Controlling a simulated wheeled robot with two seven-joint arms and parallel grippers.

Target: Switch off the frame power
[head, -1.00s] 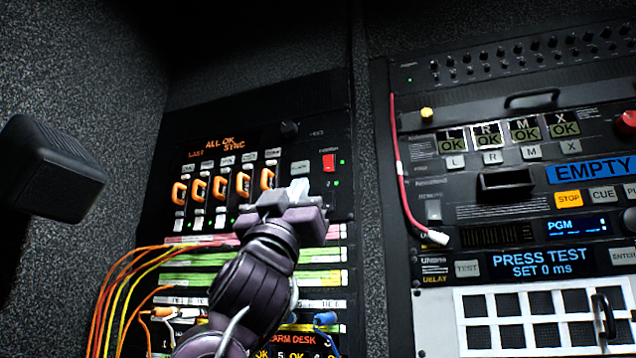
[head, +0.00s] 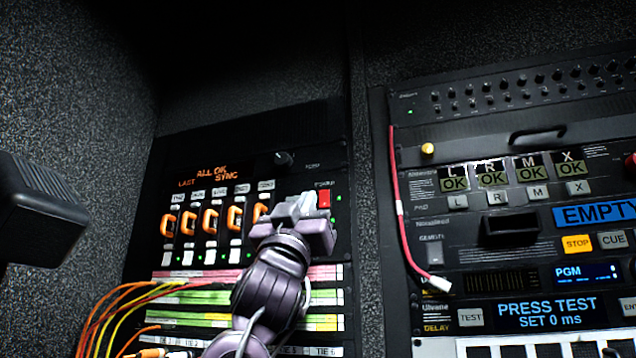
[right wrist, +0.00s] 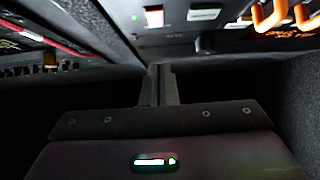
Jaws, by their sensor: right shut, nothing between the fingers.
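My right gripper (head: 305,203) is shut and empty, just left of and below the switch in the head view. In the right wrist view its closed fingers (right wrist: 160,75) point towards the panel near the switch. I cannot tell whether they touch it. My left gripper is not in view.
Several orange-looped patch points (head: 190,221) with white buttons lie left of my gripper. A black knob (head: 283,158) is above. Coloured cables (head: 110,310) hang lower left. A red cable (head: 402,205) hangs on the right rack. A dark block (head: 42,210) juts in at left.

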